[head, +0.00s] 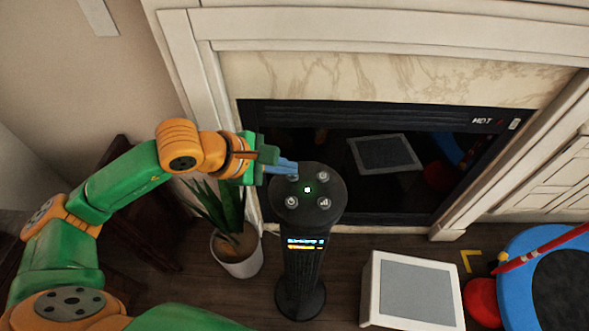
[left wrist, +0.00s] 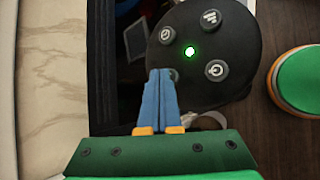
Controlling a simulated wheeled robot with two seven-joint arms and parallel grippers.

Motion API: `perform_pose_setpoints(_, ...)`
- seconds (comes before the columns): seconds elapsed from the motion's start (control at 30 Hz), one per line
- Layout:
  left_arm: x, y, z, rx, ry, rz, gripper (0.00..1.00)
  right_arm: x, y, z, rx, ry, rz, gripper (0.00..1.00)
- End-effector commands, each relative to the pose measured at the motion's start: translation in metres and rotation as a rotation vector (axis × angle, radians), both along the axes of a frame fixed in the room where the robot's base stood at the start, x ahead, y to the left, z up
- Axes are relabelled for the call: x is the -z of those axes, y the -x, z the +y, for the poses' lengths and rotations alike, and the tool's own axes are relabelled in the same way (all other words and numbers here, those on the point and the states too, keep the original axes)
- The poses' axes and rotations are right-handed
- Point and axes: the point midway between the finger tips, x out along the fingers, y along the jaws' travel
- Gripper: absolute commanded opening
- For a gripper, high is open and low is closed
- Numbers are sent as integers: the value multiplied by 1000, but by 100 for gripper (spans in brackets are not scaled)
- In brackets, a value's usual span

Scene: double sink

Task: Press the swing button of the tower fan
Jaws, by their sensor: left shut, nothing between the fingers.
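The black tower fan (head: 300,262) stands upright on the floor, with a round top panel (head: 309,215) that holds several buttons around a lit green light (head: 307,189). My left gripper (head: 294,168) is shut and empty, its blue fingertips over the panel's far-left button (head: 292,178). In the left wrist view the fingertips (left wrist: 161,72) partly cover that button (left wrist: 174,75), and its icon is hidden. I cannot tell whether they touch it. The other buttons there show a clock-like icon (left wrist: 165,34), rising bars (left wrist: 211,18) and a power-like icon (left wrist: 216,70). My right gripper is out of view.
A potted plant (head: 238,262) stands left of the fan, below my left arm. A dark fireplace (head: 390,190) is behind it. A white box with a grey panel (head: 412,290) and a blue round-edged object (head: 520,262) lie to the right.

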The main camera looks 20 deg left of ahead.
Motion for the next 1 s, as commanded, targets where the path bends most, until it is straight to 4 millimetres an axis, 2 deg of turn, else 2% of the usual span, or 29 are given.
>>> perform_pose_setpoints(0.77,5,0,0,0,-1,1,0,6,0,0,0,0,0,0)
perform_pose_setpoints(1.0,-5,-1,0,0,-1,-1,0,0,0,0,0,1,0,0)
